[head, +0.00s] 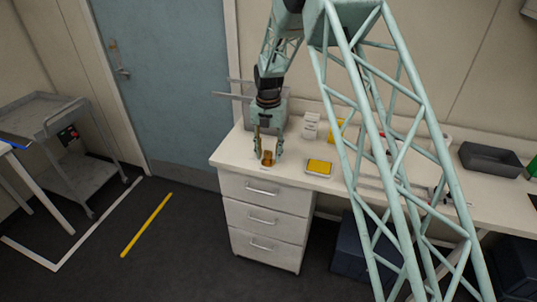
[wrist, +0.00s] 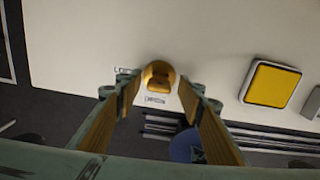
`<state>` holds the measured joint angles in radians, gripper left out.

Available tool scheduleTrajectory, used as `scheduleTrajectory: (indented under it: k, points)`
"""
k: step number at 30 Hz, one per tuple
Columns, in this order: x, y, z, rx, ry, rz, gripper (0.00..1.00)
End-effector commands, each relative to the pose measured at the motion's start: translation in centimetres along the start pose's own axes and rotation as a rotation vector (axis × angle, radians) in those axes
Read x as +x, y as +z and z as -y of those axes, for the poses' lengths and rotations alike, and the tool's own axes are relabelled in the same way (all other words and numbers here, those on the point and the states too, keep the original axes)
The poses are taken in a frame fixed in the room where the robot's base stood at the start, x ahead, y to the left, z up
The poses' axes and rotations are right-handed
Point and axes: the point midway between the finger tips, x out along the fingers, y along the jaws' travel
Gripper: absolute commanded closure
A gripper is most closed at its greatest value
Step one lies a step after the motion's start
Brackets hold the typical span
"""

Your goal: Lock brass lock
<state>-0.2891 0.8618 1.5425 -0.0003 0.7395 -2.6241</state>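The brass lock (head: 267,160) sits on the white bench top near its front left corner. In the wrist view it is a round brass piece (wrist: 158,76) with a raised part in its middle, and small printed labels lie beside it. My gripper (head: 268,156) points down over the lock. In the wrist view my gripper (wrist: 160,90) is open, with its two wood-coloured fingers spread to the left and right of the lock. The fingers appear apart from the lock. The label lettering is too small to read surely.
A yellow-topped white tray (head: 319,167) lies right of the lock, also seen in the wrist view (wrist: 270,84). A white box (head: 311,125) stands behind. A dark grey bin (head: 490,160) is farther right. Drawers (head: 262,215) are below the bench top, and a grey cart (head: 62,135) stands left.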

Motion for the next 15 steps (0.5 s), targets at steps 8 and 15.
scheduleTrajectory:
  k: [8, 15]
  points:
    - [-0.2, 0.1, -0.1, 0.000, 0.001, 0.002, 0.64]
    - [-1.6, 0.1, -0.1, 0.000, 0.001, 0.002, 0.64]
